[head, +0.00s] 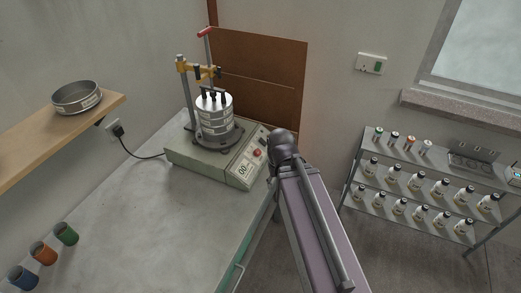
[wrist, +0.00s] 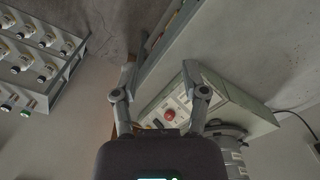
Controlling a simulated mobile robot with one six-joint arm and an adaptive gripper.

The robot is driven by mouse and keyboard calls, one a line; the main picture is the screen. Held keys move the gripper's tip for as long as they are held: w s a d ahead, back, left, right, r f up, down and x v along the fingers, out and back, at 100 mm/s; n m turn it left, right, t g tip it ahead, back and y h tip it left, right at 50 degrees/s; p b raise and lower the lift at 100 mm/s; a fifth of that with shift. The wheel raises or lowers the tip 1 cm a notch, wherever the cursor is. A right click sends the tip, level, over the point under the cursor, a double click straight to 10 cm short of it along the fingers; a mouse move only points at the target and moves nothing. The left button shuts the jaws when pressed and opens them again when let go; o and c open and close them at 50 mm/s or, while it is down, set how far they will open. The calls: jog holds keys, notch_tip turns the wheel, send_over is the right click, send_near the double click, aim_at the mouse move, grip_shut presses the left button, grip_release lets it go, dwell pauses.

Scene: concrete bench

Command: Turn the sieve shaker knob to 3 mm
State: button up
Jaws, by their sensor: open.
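The sieve shaker (head: 190,158) is a pale grey-green box on the bench, with a stack of metal sieves (head: 214,115) clamped on top. Its sloped front panel has a lit display (head: 244,169) and a red button (head: 257,152). In the wrist view the shaker (wrist: 245,110) appears turned over, with the red button (wrist: 169,115) between the finger bases. I cannot make out the knob's pointer or its scale. My gripper (wrist: 159,72) is open and empty, its two fingers spread in front of the panel.
The grey bench (head: 150,235) is clear in front of the shaker, with green, orange and blue cups (head: 43,253) at its left. A wooden shelf (head: 40,150) holds a loose sieve (head: 76,97). A rack (head: 420,185) of bottles stands at right. A black cable (head: 140,156) runs to the wall.

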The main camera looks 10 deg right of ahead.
jog(key=shift+o, duration=0.4)
jog(key=shift+a, duration=0.15)
jog(key=shift+o, duration=1.1)
jog(key=n+t+y+b, duration=0.2)
jog(key=n+t+y, duration=0.15)
jog(key=n, duration=0.95)
send_near(258, 151)
jog(key=shift+g, duration=0.45)
jog(key=r, duration=0.1)
jog(key=d+r, duration=0.1)
jog(key=r, duration=0.1)
jog(key=shift+d+r, duration=0.3)
jog(key=shift+r, duration=0.05)
jog(key=shift+f, duration=0.15)
jog(key=b+x, duration=1.2)
jog(key=x, duration=0.1)
jog(key=shift+a+f+b, duration=0.2)
jog(key=shift+a+b, duration=0.05)
jog(key=shift+b, duration=0.1)
